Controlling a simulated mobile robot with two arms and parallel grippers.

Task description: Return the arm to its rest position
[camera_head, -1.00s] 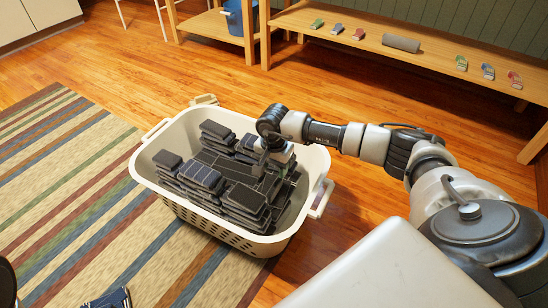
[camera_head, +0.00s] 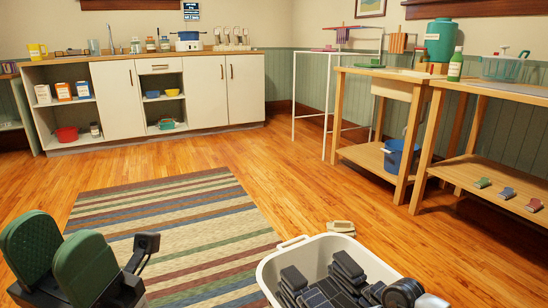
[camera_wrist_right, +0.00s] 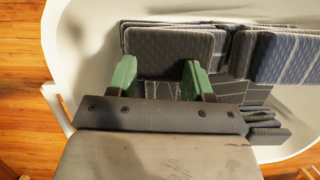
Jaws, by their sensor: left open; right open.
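My left gripper (camera_head: 57,245) is at the bottom left of the head view, its two green pads apart with nothing between them. My right gripper (camera_wrist_right: 160,78) is open in the right wrist view, its green fingers apart over dark folded cloths (camera_wrist_right: 168,42) in a white basket (camera_wrist_right: 54,98). I cannot tell whether the fingers touch the cloth. In the head view, the basket (camera_head: 266,273) is cut off by the bottom edge. Part of my right arm shows there above the basket, and its gripper is out of that view.
A striped rug (camera_head: 165,205) lies left of the basket. White cabinets (camera_head: 110,97) stand along the back wall. Wooden shelving (camera_head: 385,155) with a blue bucket (camera_head: 400,158) stands at the right. The wooden floor (camera_head: 290,185) between them is clear.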

